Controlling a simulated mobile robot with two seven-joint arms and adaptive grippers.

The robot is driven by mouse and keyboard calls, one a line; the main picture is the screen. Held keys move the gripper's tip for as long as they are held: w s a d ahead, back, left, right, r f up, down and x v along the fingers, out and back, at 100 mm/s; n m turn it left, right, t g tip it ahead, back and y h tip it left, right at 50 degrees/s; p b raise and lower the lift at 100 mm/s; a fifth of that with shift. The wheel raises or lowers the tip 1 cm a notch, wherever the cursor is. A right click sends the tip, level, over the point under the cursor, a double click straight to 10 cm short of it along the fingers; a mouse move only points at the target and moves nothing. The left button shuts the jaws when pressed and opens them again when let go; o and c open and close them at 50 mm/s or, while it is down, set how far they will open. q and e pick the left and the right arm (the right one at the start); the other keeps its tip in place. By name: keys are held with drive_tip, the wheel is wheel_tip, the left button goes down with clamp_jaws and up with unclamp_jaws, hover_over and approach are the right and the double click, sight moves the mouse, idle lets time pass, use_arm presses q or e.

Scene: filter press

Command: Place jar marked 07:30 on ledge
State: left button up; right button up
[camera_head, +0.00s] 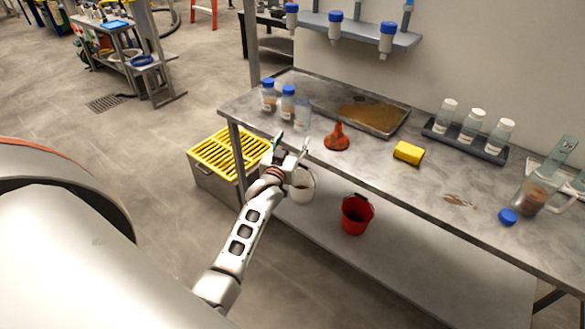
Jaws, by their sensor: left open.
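Two jars with blue lids, a left one (268,96) and a right one (288,104), stand upright at the left end of the grey bench (375,176). A clear container without a blue lid (303,119) stands beside them, nearer the front edge. The labels are too small to read, so I cannot tell which jar is marked 07:30. A grey wall ledge (410,38) is at the top, with several blue-topped fittings along it. My left gripper (292,142) is open and empty at the bench's front edge, just in front of the clear container. My right gripper is not in view.
A stained tray (372,112) is behind. A jug (533,194) and loose blue cap (507,217) are at right. A yellow-grated bin (228,153) stands left.

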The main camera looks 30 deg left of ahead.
use_arm(q)
drive_tip(key=s+d+f+m+g+h, duration=0.2)
drive_tip(key=s+d+f, duration=0.4)
drive_tip(key=s, duration=0.5)
drive_tip(key=s+d+f+m+g+h, duration=0.2)
drive_tip(key=s+d+f, duration=0.5)
drive_tip(key=s, duration=0.5)
drive_tip(key=s+d+f+m+g+h, duration=0.2)
drive_tip(key=s+d+f, duration=0.4)
drive_tip(key=s+d, duration=0.3)
drive_tip(key=s+m+h, duration=0.1)
drive_tip(key=s, duration=0.1)
drive_tip(key=shift+s+f+h, duration=0.25)
drive_tip(key=shift+s+h, duration=0.05)
drive_tip(key=shift+s, duration=0.05)
